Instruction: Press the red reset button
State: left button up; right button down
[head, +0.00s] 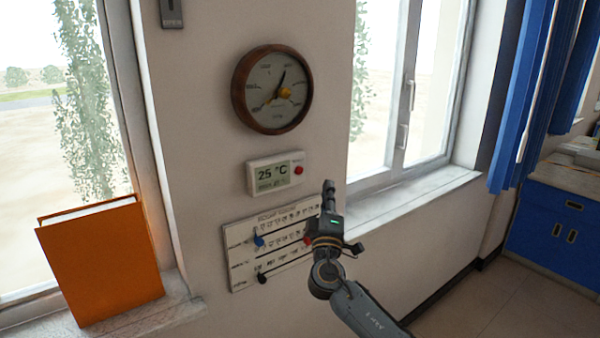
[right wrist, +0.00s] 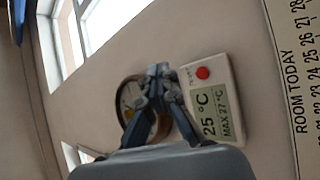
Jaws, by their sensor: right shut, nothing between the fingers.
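The red reset button (head: 298,170) is a small round knob at the right end of a white wall thermostat (head: 262,188) whose display reads 25 °C. In the right wrist view the red button (right wrist: 203,73) is at the top of the tilted thermostat (right wrist: 222,70). My right gripper (head: 328,186) is shut and empty, its fingertips pointing up, to the right of and a little below the button in the head view. In the right wrist view its fingertips (right wrist: 159,72) appear left of the button, apart from it in the picture. My left gripper is not in view.
A round wooden dial (head: 272,90) hangs above the thermostat. A calendar board (head: 240,275) with coloured sliders is below, partly hidden by my right gripper. An orange book (head: 100,262) stands on the left sill. Windows flank the wall; a blue cabinet (head: 555,228) is at right.

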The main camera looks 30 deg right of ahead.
aim_at(299, 171)
jog(key=w+b, duration=0.4)
jog(key=w, duration=0.4)
jog(key=shift+w+a, duration=0.3)
jog(key=shift+a, duration=0.1)
dwell(1.0)
jog(key=shift+w+b, duration=0.4)
jog(key=shift+b, duration=0.25)
